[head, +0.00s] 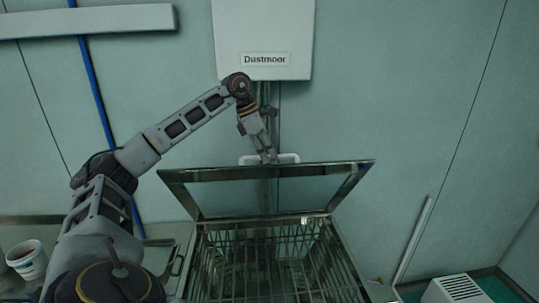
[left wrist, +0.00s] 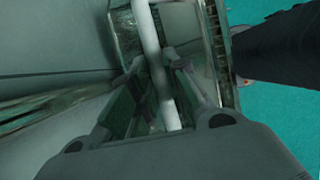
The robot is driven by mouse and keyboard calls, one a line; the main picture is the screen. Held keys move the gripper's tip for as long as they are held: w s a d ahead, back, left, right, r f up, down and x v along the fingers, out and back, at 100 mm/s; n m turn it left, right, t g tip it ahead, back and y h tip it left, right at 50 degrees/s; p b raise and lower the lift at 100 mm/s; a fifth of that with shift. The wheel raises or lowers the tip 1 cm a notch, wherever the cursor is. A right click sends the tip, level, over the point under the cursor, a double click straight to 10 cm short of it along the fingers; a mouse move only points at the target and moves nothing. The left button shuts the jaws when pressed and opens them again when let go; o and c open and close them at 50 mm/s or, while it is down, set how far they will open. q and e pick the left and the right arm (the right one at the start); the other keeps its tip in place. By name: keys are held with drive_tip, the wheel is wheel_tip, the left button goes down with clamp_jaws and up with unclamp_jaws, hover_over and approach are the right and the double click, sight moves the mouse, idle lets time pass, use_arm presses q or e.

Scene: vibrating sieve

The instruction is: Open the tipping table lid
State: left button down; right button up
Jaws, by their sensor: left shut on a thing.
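The lid (head: 270,167) is a metal frame, raised and tilted up at the back of the tipping table, in the head view. The tipping table (head: 207,262) below shows a wire rack inside its open top. A white handle (head: 288,158) sits on the lid's upper edge. My left gripper (head: 269,157) is at this handle, with its fingers shut on it. In the left wrist view the white handle bar (left wrist: 150,45) runs between the two fingers (left wrist: 160,95). My right gripper is not in view.
A white box marked "Dustmoor" (head: 264,30) hangs on the wall above the lid. A white bucket (head: 28,262) stands at the left. A white vented unit (head: 458,290) is at the lower right. A pale rod (head: 414,240) leans at the right wall.

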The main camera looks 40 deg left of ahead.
use_arm(q)
drive_tip(key=shift+w+a+f, duration=0.15)
drive_tip(key=shift+a+f, duration=0.25)
drive_tip(key=c, duration=1.8)
unclamp_jaws()
drive_tip(key=shift+c, duration=0.2)
drive_tip(key=shift+o, duration=1.2)
drive_tip(key=shift+w, duration=0.1)
drive_tip(key=shift+o, duration=0.9)
drive_tip(key=shift+w+a+f, duration=0.15)
drive_tip(key=shift+w+a, duration=0.2)
drive_tip(key=shift+a, duration=0.05)
drive_tip(key=v, duration=1.2)
drive_tip(key=shift+s+d+r, duration=0.2)
drive_tip(key=shift+d+r, duration=0.05)
drive_tip(key=shift+d, duration=0.1)
